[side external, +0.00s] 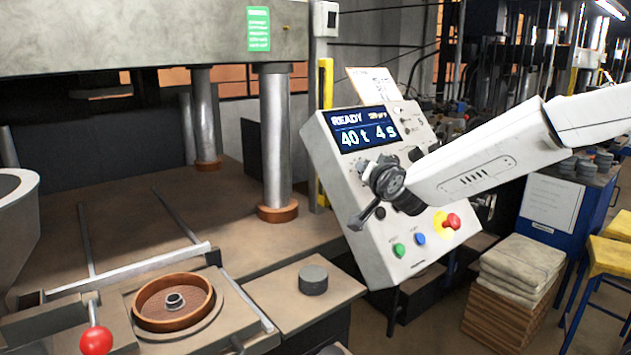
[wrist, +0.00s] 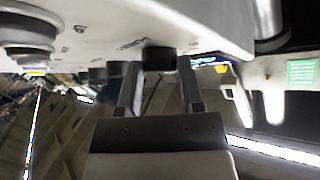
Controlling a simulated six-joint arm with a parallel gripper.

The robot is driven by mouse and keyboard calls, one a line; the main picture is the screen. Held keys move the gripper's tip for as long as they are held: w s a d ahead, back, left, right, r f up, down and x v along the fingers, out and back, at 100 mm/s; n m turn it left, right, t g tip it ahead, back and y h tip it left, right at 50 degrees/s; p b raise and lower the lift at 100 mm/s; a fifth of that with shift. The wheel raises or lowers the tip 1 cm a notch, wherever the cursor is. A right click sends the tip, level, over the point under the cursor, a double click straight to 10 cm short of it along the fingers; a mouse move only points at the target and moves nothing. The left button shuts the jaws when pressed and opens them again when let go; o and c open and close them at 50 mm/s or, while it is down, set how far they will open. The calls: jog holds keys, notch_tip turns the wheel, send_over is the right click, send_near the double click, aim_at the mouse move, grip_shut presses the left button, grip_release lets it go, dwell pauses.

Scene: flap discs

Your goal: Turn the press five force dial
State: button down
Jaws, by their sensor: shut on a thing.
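The press control panel (side external: 345,185) is a tilted pale box with a lit blue display (side external: 363,129) reading READY, 40 t and 4 s. In the wrist view, my gripper (wrist: 159,70) has its two fingers on either side of a dark round knob (wrist: 159,57) on the panel and is shut on it. I take this knob for the force dial; its label and pointer are not readable. In the side view, my wrist covers the middle of the panel and hides the held knob.
Green (side external: 399,250) and blue (side external: 420,239) buttons and a red stop button (side external: 452,221) sit low on the panel, below my wrist. The press bed with a round brown die (side external: 173,303) is at left. Folded sacks (side external: 520,262) are stacked at right.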

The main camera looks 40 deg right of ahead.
dwell(0.4)
jog(key=shift+c, duration=1.2)
grip_release()
jog(key=v, duration=0.7)
jog(key=shift+s, duration=0.4)
jog(key=shift+a, duration=0.15)
